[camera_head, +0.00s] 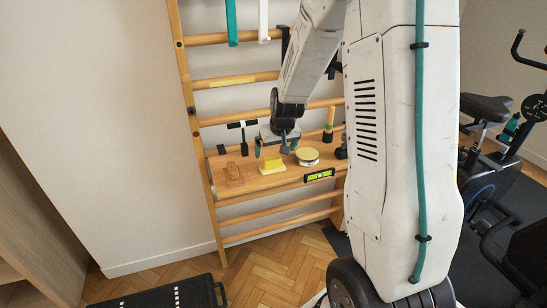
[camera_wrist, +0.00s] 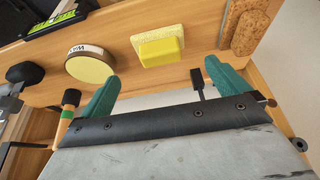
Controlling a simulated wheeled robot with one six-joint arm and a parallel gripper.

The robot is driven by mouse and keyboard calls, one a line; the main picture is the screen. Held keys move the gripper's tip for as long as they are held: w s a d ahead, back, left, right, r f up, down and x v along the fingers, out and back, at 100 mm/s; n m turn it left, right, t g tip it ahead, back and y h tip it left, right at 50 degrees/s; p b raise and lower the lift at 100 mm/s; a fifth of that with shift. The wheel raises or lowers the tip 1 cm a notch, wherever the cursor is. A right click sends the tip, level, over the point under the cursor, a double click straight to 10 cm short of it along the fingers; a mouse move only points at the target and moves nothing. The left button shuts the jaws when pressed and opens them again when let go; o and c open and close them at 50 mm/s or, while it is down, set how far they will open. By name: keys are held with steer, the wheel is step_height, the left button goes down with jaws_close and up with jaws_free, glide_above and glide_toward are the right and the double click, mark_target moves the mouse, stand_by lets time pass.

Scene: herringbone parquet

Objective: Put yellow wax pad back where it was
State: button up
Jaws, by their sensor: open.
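A yellow block on a paler yellow pad (camera_head: 271,166) lies on the wooden shelf; it also shows at the top middle of the wrist view (camera_wrist: 160,47). A round pale-yellow-topped tin or pad (camera_head: 307,156) sits to its right; in the wrist view (camera_wrist: 90,68) its pale side band bears lettering that looks like WAX. I cannot tell for certain which one is the wax pad. My gripper (camera_head: 273,149) is above the shelf, behind the yellow block in the head view. In the wrist view (camera_wrist: 164,90) its teal fingers are wide apart, with nothing between them.
A cork block (camera_head: 234,174) stands left of the yellow block. A black level (camera_head: 319,175) lies at the shelf's front right. A banded wooden handle (camera_head: 328,126) stands behind the round tin. A black T-shaped tool (camera_head: 242,126) is at the back. Bare shelf surrounds the yellow block.

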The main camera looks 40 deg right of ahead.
steer(key=s+a+r+n, duration=0.1)
steer(key=s+a+r, duration=0.6)
steer(key=r, duration=0.3)
steer(key=s+a+r+g, duration=0.1)
steer(key=s+a+r, duration=0.1)
steer(key=s, duration=0.6)
steer(key=s+a+r+n+g, duration=0.1)
steer(key=s+a+r, duration=0.2)
steer(key=s+a, duration=0.2)
steer(key=s+a+r+n+g+y, duration=0.1)
steer(key=s+a+r, duration=0.2)
steer(key=s, duration=0.9)
steer(key=shift+a+r, duration=0.2)
steer(key=shift+a, duration=0.4)
steer(key=shift+w, duration=0.1)
